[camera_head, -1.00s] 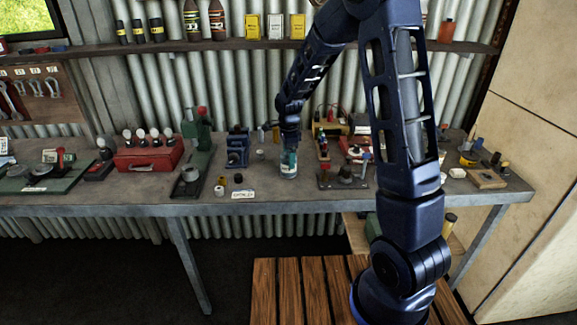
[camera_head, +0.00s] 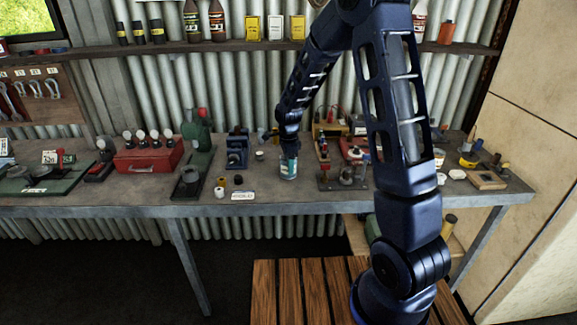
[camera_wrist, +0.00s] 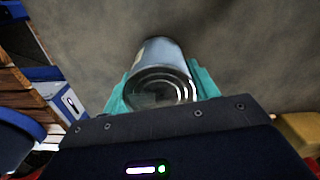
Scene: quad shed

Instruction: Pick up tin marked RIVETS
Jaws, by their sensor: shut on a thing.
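A small cylindrical metal tin (camera_wrist: 163,72) with a pale label shows in the wrist view. Its ridged round lid faces the camera, and no lettering on it can be read. My gripper (camera_wrist: 160,88), with teal fingers, is shut on the tin, one finger at each side. In the head view, my gripper (camera_head: 288,160) points down over the workbench, and the lower part of the tin (camera_head: 288,173) shows beneath the fingers. I cannot tell whether the tin touches the bench top.
The grey workbench (camera_head: 290,203) is crowded. A blue vise-like tool (camera_head: 237,150) stands to the left, a green press (camera_head: 195,150) and red toolbox (camera_head: 148,157) beyond it. A stand with posts (camera_head: 343,178) is close on the right. A white label card (camera_head: 243,196) lies near the front edge.

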